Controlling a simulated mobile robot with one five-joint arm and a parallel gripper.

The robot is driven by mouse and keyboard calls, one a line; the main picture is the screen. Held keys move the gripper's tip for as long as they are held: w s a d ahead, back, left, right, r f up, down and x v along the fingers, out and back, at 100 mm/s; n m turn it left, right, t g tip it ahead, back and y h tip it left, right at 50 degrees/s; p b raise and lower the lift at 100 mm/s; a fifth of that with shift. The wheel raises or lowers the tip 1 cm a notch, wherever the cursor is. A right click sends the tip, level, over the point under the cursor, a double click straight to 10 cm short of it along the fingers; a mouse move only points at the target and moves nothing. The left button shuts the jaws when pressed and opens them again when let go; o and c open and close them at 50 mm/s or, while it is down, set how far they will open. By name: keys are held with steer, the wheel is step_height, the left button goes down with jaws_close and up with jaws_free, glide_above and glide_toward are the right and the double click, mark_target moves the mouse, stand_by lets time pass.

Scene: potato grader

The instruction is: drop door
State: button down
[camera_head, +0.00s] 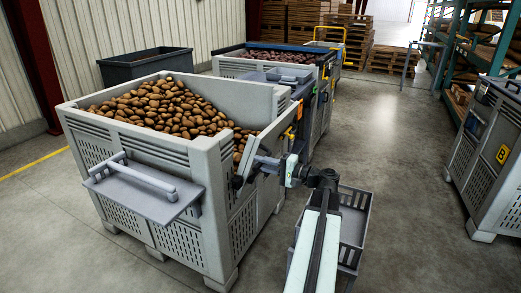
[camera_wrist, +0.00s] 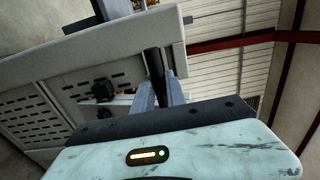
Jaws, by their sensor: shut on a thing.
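The large grey slotted bin (camera_head: 180,150) stands left of centre in the head view, heaped with potatoes (camera_head: 175,108). A grey door panel (camera_head: 272,138) is at its right side, tilted, with potatoes showing behind its near end. My gripper (camera_head: 240,182) is at the near lower end of this panel, by the bin's front right corner. In the wrist view my gripper (camera_wrist: 153,65) shows a dark finger against the edge of a pale grey panel (camera_wrist: 125,42). It is shut on the door; the exact grip is partly hidden. The slotted bin wall (camera_wrist: 30,115) lies to the left.
A grey shelf with a bar handle (camera_head: 145,190) juts from the bin's front. A grey crate (camera_head: 353,225) is beside my arm. More bins stand behind, and a bin marked B (camera_head: 490,150) is at right. The floor (camera_head: 410,200) between is clear.

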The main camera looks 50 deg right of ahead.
steer(key=shift+s+d+f+b, duration=0.15)
steer(key=shift+s+f+b, duration=0.35)
steer(key=shift+s, duration=0.35)
steer(key=shift+s+d+f+b, duration=0.15)
steer(key=shift+s+f+b, duration=0.15)
steer(key=shift+s+f, duration=0.4)
steer(key=c, duration=0.8)
jaws_free()
steer(key=shift+r, duration=0.15)
steer(key=shift+d, duration=0.1)
steer(key=shift+s, duration=0.1)
